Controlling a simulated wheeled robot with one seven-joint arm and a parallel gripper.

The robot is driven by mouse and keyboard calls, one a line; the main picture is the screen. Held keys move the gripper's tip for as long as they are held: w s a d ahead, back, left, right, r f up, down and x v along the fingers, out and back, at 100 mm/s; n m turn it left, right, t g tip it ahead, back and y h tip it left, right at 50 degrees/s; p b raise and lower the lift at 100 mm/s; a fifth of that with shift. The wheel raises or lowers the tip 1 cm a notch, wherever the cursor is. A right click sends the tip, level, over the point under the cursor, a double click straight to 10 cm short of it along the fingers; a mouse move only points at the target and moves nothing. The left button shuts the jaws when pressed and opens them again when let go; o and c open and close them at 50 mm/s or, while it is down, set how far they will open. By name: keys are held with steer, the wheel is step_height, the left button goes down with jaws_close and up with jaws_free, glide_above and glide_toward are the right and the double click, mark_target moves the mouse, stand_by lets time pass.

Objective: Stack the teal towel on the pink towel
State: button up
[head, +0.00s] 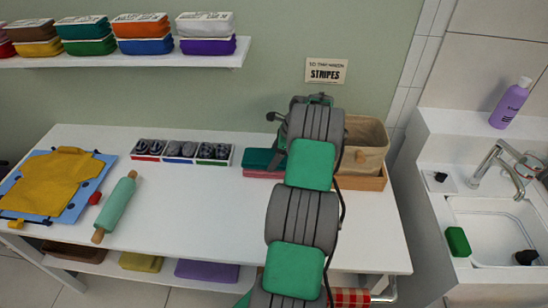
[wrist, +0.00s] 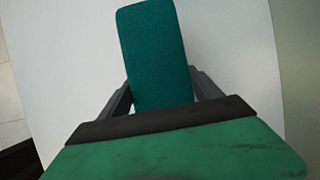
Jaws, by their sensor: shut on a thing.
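The teal towel (head: 259,160) is a folded block at the back of the white table, partly hidden behind my arm. The pink towel (head: 258,174) shows directly below it, and their left edges nearly line up. I see no clear gap between the two, but cannot tell whether the teal one bears fully on the pink one. In the wrist view, my gripper (wrist: 160,92) is shut on the teal towel (wrist: 155,45), with a dark finger on each side. The pink towel does not show in the wrist view. In the head view my arm hides the fingers.
A wooden bin (head: 363,150) stands right of the towels, behind my arm. Trays of dark rolled items (head: 181,153) stand to the left. A teal rolling pin (head: 117,205) and a yellow shirt (head: 50,180) lie further left. The table's middle (head: 200,205) is clear.

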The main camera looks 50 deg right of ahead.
steer(key=shift+f, duration=0.3)
stand_by(0.5)
steer(key=o, duration=1.1)
steer(key=shift+c, duration=0.2)
steer(key=shift+c, duration=0.5)
steer(key=shift+p, duration=0.3)
step_height(320, 180, up, 7)
steer(key=p, duration=0.6)
steer(key=shift+f, duration=0.1)
steer(key=shift+r, duration=1.05)
